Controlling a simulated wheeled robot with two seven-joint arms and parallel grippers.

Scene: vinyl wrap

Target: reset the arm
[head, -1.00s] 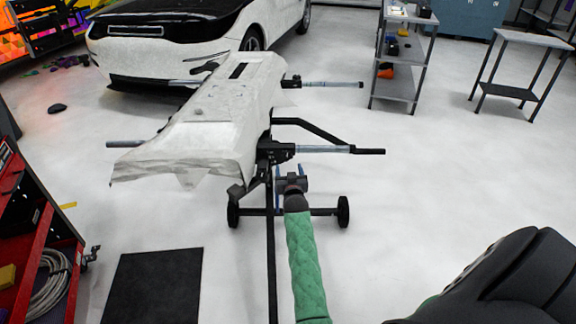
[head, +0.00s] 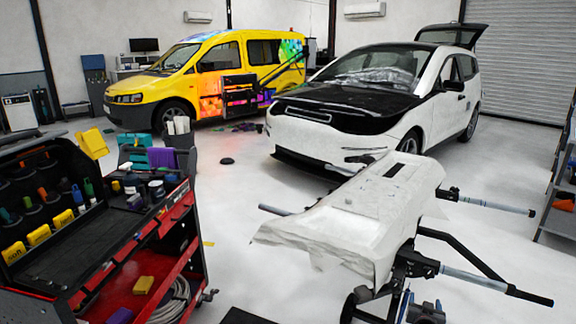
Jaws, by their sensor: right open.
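My right gripper (head: 422,306) shows only at the bottom edge of the head view, right of centre. Its two blue-grey fingers stand apart with nothing visible between them. It is just in front of the black stand that carries a white-wrapped bumper panel (head: 352,212); I cannot tell whether it touches the stand. Most of my right arm is below the frame. My left arm and gripper are not in view.
A red tool cart (head: 190,225) with bottles and tools stands at the left. A white car (head: 345,124) with a black hood is behind the panel, and a yellow van (head: 205,78) is farther back.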

